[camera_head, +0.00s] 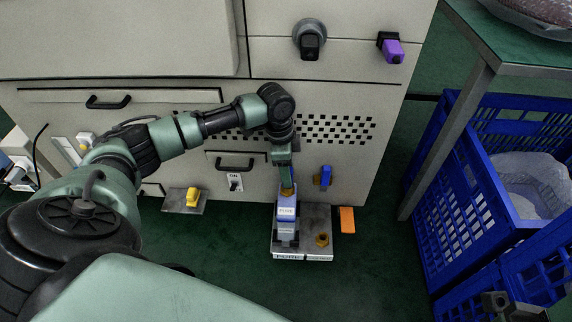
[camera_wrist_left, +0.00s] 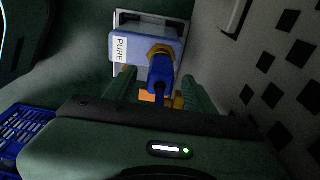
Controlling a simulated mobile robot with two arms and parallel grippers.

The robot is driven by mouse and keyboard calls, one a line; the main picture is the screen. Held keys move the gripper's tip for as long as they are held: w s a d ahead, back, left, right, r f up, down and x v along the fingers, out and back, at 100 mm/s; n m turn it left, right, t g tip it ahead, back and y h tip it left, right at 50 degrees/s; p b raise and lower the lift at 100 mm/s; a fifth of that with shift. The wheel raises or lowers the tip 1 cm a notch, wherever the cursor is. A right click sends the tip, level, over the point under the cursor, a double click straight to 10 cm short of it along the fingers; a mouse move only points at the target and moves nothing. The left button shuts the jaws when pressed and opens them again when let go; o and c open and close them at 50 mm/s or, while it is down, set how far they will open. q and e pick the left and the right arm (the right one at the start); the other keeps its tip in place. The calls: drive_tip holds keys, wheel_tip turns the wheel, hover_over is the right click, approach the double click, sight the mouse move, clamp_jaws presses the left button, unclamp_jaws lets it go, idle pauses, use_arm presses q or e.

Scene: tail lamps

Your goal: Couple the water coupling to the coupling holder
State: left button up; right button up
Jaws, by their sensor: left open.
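My left gripper (camera_head: 286,176) points down at the white and blue container marked PURE (camera_head: 286,230), in front of the machine's panel. In the left wrist view its fingers (camera_wrist_left: 158,80) are open and apart, with a blue coupling (camera_wrist_left: 160,73) between them. The coupling sits at a brass ring on the container (camera_wrist_left: 143,47); whether it is fully seated, I cannot tell. In the head view the gripper mostly hides it. A blue fitting (camera_head: 324,177) on the machine panel may be the coupling holder. A dark part at the lower right edge may be my right gripper (camera_head: 510,306); its jaws are unclear.
A second brass fitting (camera_head: 322,240) stands on the tray (camera_head: 318,256) beside the container. An orange block (camera_head: 347,220) is right of it. A yellow piece (camera_head: 193,196) sits on a plate at left. Blue crates (camera_head: 470,205) and a table leg (camera_head: 440,145) stand at right.

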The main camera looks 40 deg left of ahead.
use_arm(q)
drive_tip(key=f, duration=0.1)
drive_tip(key=f+b, duration=0.1)
drive_tip(key=f, duration=0.1)
drive_tip(key=shift+w+d+f, duration=0.1)
drive_tip(key=shift+d+f, duration=0.1)
drive_tip(key=shift+f, duration=0.1)
clamp_jaws()
drive_tip(key=c, duration=1)
unclamp_jaws()
clamp_jaws()
drive_tip(key=shift+r, duration=0.15)
